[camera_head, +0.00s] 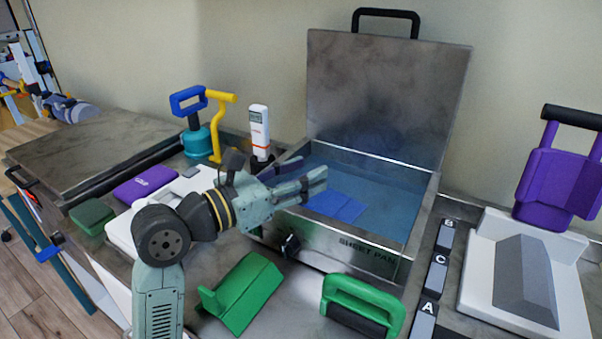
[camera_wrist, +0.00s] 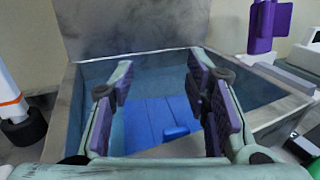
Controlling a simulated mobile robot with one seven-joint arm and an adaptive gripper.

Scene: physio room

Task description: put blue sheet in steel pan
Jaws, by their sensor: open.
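The steel pan (camera_head: 375,262) is a square box with its lid (camera_head: 385,95) raised at the back and "SHEET PAN" on its front. It holds a bluish, water-like fill. The blue sheet (camera_head: 337,205) lies inside it, near the front left; in the wrist view the blue sheet (camera_wrist: 155,122) shows between my fingers. My gripper (camera_head: 309,176) is open over the pan's left front part, with its fingers pointing into the pan. The gripper (camera_wrist: 160,90) holds nothing between its purple pads. Part of the sheet is hidden by my fingers and the pan's front wall.
A green block (camera_head: 238,292) and a green-handled tool (camera_head: 362,305) lie before the pan. A white thermometer-like device (camera_head: 259,130) and a yellow-handled tool (camera_head: 217,125) stand left. A white tray with a grey wedge (camera_head: 525,280) and a purple tool (camera_head: 556,180) are right.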

